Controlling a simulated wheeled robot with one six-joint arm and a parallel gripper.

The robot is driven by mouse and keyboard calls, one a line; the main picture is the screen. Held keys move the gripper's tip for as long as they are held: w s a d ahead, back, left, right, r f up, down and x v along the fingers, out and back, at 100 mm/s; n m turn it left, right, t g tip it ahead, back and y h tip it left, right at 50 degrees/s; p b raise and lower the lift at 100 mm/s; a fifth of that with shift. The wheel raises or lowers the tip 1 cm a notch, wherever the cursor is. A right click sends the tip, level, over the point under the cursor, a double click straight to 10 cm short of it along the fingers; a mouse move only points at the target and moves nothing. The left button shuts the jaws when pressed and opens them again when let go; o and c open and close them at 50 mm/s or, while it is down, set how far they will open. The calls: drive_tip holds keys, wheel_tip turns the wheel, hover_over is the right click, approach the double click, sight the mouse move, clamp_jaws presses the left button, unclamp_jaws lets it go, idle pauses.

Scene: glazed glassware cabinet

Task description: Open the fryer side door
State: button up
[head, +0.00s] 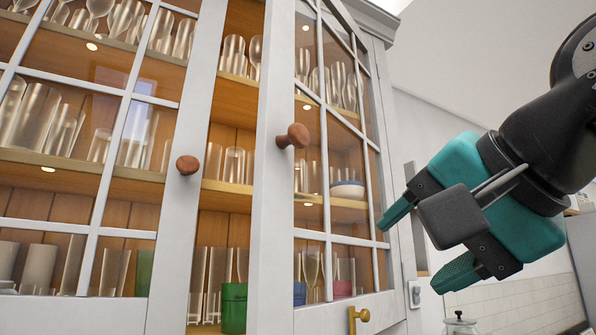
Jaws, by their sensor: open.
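No fryer shows; the view holds a white glazed cabinet with two doors. The left door (172,225) has a round brown wooden knob (188,165). The right door (272,210) has a similar knob (293,135) and stands ajar, with a gap between the two doors through which the shelves show directly. My gripper (410,256), teal and black, is at the right of the picture, to the right of the right door's knob. Its two fingers are spread and point left, with nothing between them. It appears clear of both knobs.
Glasses stand on several wooden shelves (230,195) inside. A green cup (233,307) stands low in the gap. A brass latch (357,318) is at the lower right of the cabinet. A glass jar (460,328) and a tiled wall (525,305) are at the lower right.

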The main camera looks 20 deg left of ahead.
sight(302, 134)
drive_tip(key=s+a+r+m+t+y, duration=0.1)
drive_tip(key=s+r+m+y, duration=0.15)
drive_tip(key=r, duration=0.55)
drive_tip(key=s+r+m+t+y, duration=0.1)
drive_tip(key=s+r+m+y, duration=0.15)
drive_tip(key=r, duration=0.55)
drive_tip(key=shift+m+h, duration=0.3)
drive_tip(key=shift+h, duration=0.2)
drive_tip(key=p+x, duration=0.7)
drive_tip(key=x, duration=1)
drive_tip(key=shift+w+r+p, duration=0.15)
drive_tip(key=shift+p, duration=0.25)
